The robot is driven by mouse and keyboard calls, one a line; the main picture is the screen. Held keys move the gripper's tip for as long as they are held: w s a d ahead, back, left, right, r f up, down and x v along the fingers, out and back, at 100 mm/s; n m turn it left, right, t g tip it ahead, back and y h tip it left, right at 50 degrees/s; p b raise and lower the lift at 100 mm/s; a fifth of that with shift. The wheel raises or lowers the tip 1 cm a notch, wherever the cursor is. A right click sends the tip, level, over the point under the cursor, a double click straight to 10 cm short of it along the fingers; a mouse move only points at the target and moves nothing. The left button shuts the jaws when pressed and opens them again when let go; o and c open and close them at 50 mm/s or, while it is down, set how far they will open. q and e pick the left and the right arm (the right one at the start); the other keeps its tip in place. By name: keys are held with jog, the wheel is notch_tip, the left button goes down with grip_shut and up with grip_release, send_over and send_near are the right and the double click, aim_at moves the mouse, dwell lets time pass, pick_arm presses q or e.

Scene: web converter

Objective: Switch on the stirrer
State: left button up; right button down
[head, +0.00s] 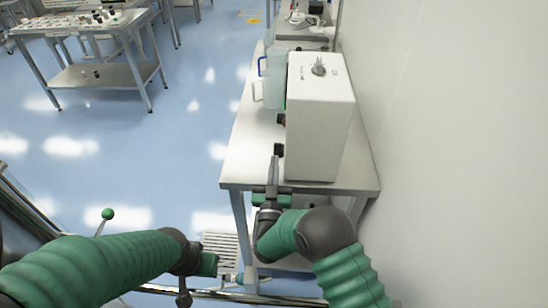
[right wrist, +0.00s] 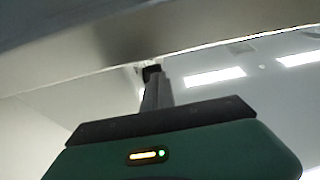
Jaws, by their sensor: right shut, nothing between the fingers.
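A white box-shaped machine (head: 318,110), which I take to be the stirrer, stands on a steel table. Dark knobs stick out from its left side: a nearer one (head: 279,150) and a farther one (head: 281,120). My right gripper (head: 274,162) is shut and empty, its fingers pointing away along the machine's left side, close to the nearer knob. I cannot tell whether they touch. In the right wrist view the shut fingers (right wrist: 154,88) end at a small dark piece under a grey surface. My left gripper (head: 208,264) is low, left of the table; its fingers are unclear.
The steel table (head: 245,160) has a bare strip left of the machine. Clear jugs (head: 272,85) stand behind the knobs. A white wall (head: 440,130) is close on the right. Another table (head: 95,75) with small items stands far left, with open blue floor between.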

jog(key=shift+s+d, duration=0.1)
jog(key=shift+s, duration=0.1)
jog(key=v, duration=0.7)
jog(key=shift+a+f+b, duration=0.2)
jog(key=shift+b, duration=0.1)
